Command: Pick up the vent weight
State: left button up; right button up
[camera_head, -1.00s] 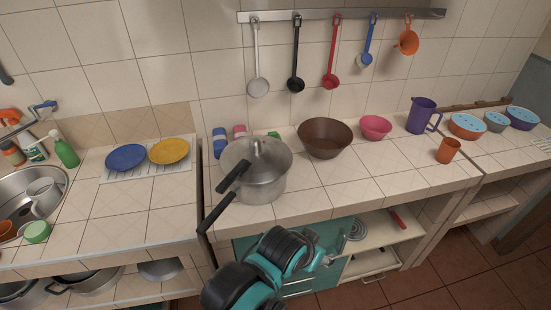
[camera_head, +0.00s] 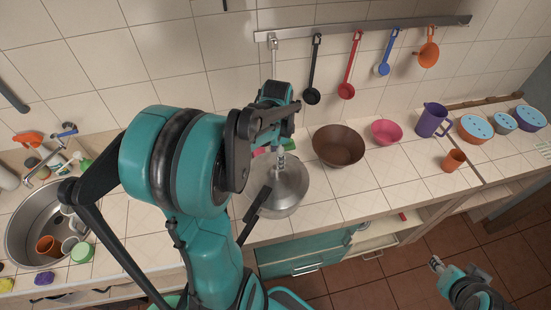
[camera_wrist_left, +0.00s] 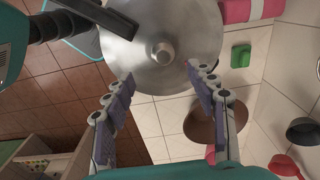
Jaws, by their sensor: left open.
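The vent weight (camera_wrist_left: 163,52) is a small round metal piece at the centre of the pressure cooker's lid (camera_wrist_left: 185,75) in the left wrist view. My left gripper (camera_head: 281,153) is above the lid. In the wrist view its two fingers (camera_wrist_left: 168,85) are spread and empty, with the weight beyond the gap between the tips. My right gripper (camera_head: 437,264) shows at the lower right, away from the counter.
A brown bowl (camera_head: 338,146) and a pink bowl (camera_head: 386,132) stand right of the cooker. A purple jug (camera_head: 432,120) and an orange cup (camera_head: 453,160) are farther right. Ladles, including a red one (camera_head: 348,80), hang from a wall rail. The sink (camera_head: 40,225) is at left.

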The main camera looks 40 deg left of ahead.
aim_at(275, 170)
pick_arm(q)
jog(key=shift+a+f, duration=0.15)
jog(key=shift+a, duration=0.2)
notch_tip(275, 170, down, 8)
jog(key=shift+w+r+b, duration=0.15)
jog(key=shift+r+b, duration=0.05)
jog(key=shift+b, duration=0.3)
jog(key=c, duration=1.3)
